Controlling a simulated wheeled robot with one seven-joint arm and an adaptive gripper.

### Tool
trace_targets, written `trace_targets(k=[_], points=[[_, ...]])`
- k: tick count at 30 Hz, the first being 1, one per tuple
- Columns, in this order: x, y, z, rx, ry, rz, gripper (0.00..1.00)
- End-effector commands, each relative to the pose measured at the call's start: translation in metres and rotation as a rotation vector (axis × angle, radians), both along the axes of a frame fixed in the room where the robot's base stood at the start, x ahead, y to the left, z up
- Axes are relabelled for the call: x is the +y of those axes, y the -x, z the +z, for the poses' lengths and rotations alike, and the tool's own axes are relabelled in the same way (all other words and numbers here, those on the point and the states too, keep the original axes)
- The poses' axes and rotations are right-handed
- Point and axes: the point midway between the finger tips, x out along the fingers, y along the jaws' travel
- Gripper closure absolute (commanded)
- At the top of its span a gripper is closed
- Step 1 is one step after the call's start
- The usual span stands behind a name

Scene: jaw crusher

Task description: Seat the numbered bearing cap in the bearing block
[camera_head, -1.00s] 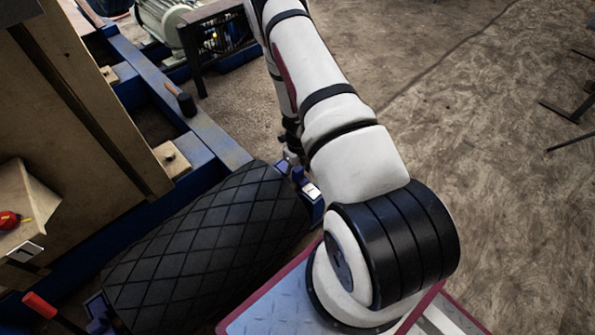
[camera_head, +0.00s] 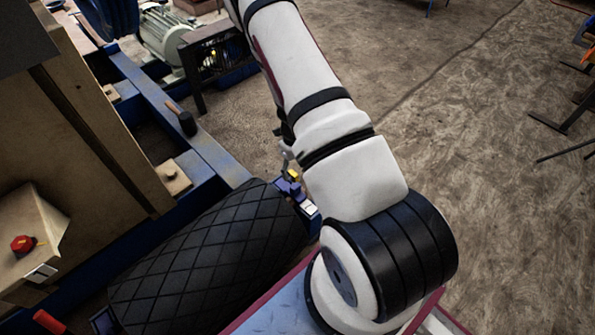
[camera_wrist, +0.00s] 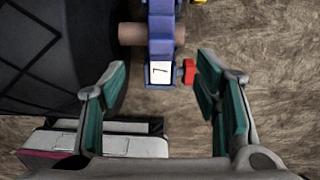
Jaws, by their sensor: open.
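A blue bearing part with a white label reading 7 (camera_wrist: 161,50) lies across the brown shaft (camera_wrist: 130,34) in the wrist view. I cannot tell where cap and block part. A small red piece (camera_wrist: 189,72) is at its right side. In the head view the blue part (camera_head: 297,191) shows at the right end of the black roller (camera_head: 205,262), partly behind my arm. A yellow piece (camera_head: 294,174) is just above it. My gripper (camera_wrist: 166,72) is open and empty, its teal-padded fingers apart on either side below the labelled end.
A blue frame (camera_head: 212,150) with a hammer (camera_head: 187,122) runs along the left. Bare floor (camera_head: 470,220) lies to the right.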

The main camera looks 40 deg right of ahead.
Motion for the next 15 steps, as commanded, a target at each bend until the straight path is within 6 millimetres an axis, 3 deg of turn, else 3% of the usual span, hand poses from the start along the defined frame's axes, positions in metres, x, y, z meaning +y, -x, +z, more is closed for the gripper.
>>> trace_targets(k=[5, 10, 15], points=[[0.023, -0.025, 0.048, -0.060, -0.048, 0.155, 0.44], [0.074, -0.051, 0.135, -0.165, -0.127, 0.486, 0.44], [0.126, -0.050, 0.221, -0.260, -0.177, 0.852, 0.44]])
